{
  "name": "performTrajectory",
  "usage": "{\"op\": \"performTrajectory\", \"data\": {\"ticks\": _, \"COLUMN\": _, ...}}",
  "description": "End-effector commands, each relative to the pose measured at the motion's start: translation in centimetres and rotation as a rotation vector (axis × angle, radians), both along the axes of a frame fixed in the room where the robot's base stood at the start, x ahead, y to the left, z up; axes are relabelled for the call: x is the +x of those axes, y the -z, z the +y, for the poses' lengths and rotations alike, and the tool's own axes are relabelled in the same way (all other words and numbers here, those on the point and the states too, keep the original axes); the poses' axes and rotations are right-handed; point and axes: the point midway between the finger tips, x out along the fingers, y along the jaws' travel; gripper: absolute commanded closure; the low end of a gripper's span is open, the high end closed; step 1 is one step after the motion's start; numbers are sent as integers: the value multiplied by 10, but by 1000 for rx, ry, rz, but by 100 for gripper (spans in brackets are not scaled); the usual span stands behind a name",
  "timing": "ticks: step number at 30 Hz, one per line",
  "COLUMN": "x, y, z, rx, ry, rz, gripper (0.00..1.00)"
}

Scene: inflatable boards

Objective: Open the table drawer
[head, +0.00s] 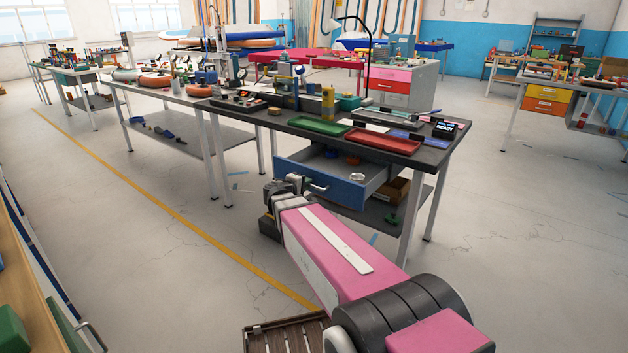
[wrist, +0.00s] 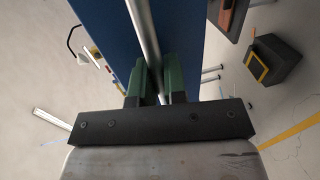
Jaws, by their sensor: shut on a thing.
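The blue table drawer (head: 347,191) is pulled out from under the dark worktop (head: 425,152), and its inside shows from above. Its silver bar handle (head: 319,187) is on the front. In the wrist view the blue drawer front (wrist: 108,35) lies behind the handle bar (wrist: 143,35). My gripper (head: 301,183) is at the drawer front. In the wrist view the green fingers of my gripper (wrist: 158,77) are on both sides of the bar, shut on it. Part of the drawer front is hidden behind my gripper and pink arm.
A white round item (head: 357,177) and a reddish item (head: 353,160) lie in the drawer. A green tray (head: 320,125) and red tray (head: 382,142) are on the worktop. A lower shelf with a cardboard box (head: 393,188) is under the drawer.

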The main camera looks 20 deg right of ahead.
Motion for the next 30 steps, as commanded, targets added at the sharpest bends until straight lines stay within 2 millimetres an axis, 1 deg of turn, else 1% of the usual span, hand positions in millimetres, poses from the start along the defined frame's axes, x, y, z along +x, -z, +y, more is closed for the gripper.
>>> {"op": "performTrajectory", "data": {"ticks": 1, "x": -5, "y": 0, "z": 5, "rx": 2, "ry": -1, "rz": 1, "gripper": 100}}
{"op": "performTrajectory", "data": {"ticks": 7, "x": -12, "y": 0, "z": 14, "rx": 2, "ry": 0, "rz": 0, "gripper": 100}}
{"op": "performTrajectory", "data": {"ticks": 19, "x": -13, "y": 0, "z": 16, "rx": 2, "ry": 2, "rz": 1, "gripper": 100}}
{"op": "performTrajectory", "data": {"ticks": 20, "x": -13, "y": 1, "z": 16, "rx": 2, "ry": 2, "rz": 1, "gripper": 84}}
{"op": "performTrajectory", "data": {"ticks": 21, "x": -13, "y": 1, "z": 16, "rx": 2, "ry": 2, "rz": 1, "gripper": 71}}
{"op": "performTrajectory", "data": {"ticks": 22, "x": -13, "y": 0, "z": 16, "rx": 2, "ry": 2, "rz": 1, "gripper": 64}}
{"op": "performTrajectory", "data": {"ticks": 30, "x": -13, "y": 0, "z": 17, "rx": 1, "ry": 1, "rz": 0, "gripper": 64}}
